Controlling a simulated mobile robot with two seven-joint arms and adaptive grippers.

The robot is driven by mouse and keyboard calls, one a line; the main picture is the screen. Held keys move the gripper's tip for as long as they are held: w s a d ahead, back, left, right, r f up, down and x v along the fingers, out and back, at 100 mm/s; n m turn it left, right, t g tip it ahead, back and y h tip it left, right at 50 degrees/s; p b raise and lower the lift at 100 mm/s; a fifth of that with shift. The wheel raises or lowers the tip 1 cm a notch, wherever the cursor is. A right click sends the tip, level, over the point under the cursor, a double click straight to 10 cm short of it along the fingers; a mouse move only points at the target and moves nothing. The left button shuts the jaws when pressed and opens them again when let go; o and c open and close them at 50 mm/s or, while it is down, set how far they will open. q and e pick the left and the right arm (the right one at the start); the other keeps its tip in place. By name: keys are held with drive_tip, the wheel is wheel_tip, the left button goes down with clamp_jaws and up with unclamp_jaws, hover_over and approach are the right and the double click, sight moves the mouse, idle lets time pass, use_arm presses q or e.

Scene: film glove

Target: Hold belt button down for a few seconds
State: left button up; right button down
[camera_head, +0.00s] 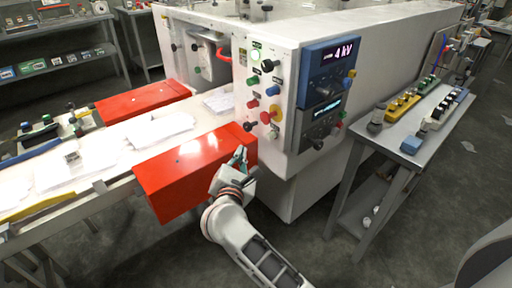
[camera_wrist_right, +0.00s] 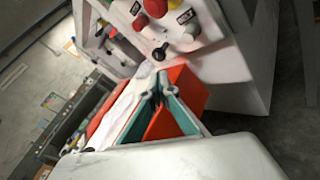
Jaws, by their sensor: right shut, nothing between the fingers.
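My right gripper (camera_head: 241,152) is shut and empty, below the panel and in front of the red cover's right end. In the right wrist view its fingertips (camera_wrist_right: 161,78) point toward the panel, below a black knob (camera_wrist_right: 160,51) and apart from it. My left gripper is not in view.
A second red cover (camera_head: 140,101) lies behind. A blue display unit (camera_head: 330,60) is right of the buttons. A grey side table (camera_head: 400,135) with small devices stands at right.

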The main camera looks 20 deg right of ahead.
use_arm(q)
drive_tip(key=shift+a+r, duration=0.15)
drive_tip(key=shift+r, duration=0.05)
use_arm(e)
drive_tip(key=shift+a+f+m, duration=0.35)
drive_tip(key=shift+a+m, duration=0.15)
drive_tip(key=shift+a, duration=0.2)
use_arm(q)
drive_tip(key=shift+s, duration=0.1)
use_arm(e)
drive_tip(key=shift+d, duration=0.1)
